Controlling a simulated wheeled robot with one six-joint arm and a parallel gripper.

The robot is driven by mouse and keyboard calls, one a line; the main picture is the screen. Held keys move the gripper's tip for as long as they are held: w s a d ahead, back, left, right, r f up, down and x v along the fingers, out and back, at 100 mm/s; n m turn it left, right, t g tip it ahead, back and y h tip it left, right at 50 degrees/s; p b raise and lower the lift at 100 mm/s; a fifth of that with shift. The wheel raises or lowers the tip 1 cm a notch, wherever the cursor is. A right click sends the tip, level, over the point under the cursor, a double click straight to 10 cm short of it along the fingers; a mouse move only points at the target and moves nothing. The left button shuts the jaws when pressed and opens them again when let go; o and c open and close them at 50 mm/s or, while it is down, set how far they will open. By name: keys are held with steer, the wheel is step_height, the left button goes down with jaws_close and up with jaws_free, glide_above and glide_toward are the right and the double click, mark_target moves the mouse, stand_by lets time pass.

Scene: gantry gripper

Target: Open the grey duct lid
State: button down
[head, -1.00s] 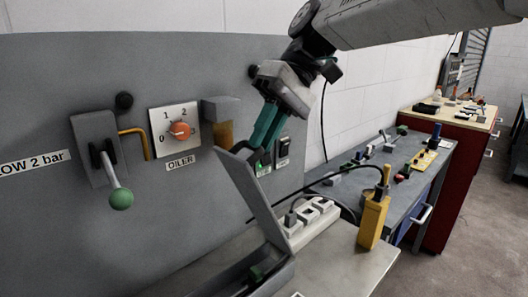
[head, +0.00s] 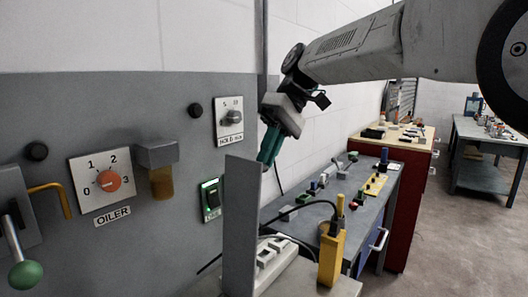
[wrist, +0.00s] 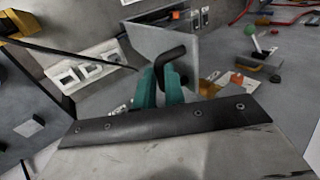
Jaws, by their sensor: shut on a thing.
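The grey duct lid (head: 240,228) stands about upright in the head view, right of the oiler panel. My gripper (head: 266,160), with green fingers, is at the lid's upper edge. In the wrist view the fingers (wrist: 162,76) are shut on the black bent handle (wrist: 174,53) of the lid (wrist: 150,42). In the head view the lid hides the handle and the fingertips.
A white socket strip (head: 275,258) and a yellow tool holder (head: 331,255) stand right of the lid. A black cable runs beside them. The wall carries the oiler dial (head: 109,181) and a green-lit switch (head: 211,198). A cluttered bench stands behind.

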step_height(320, 180, down, 3)
steer(key=shift+s+r+h, duration=0.1)
steer(key=shift+r+h, duration=0.05)
steer(key=shift+h, duration=0.15)
steer(key=c, duration=1.2)
jaws_free()
steer(key=shift+a, duration=0.1)
steer(key=shift+c, duration=0.2)
steer(key=o, duration=0.5)
steer(key=shift+v, duration=1.2)
steer(key=c, duration=0.7)
steer(key=v, duration=0.6)
steer(key=shift+r, duration=0.1)
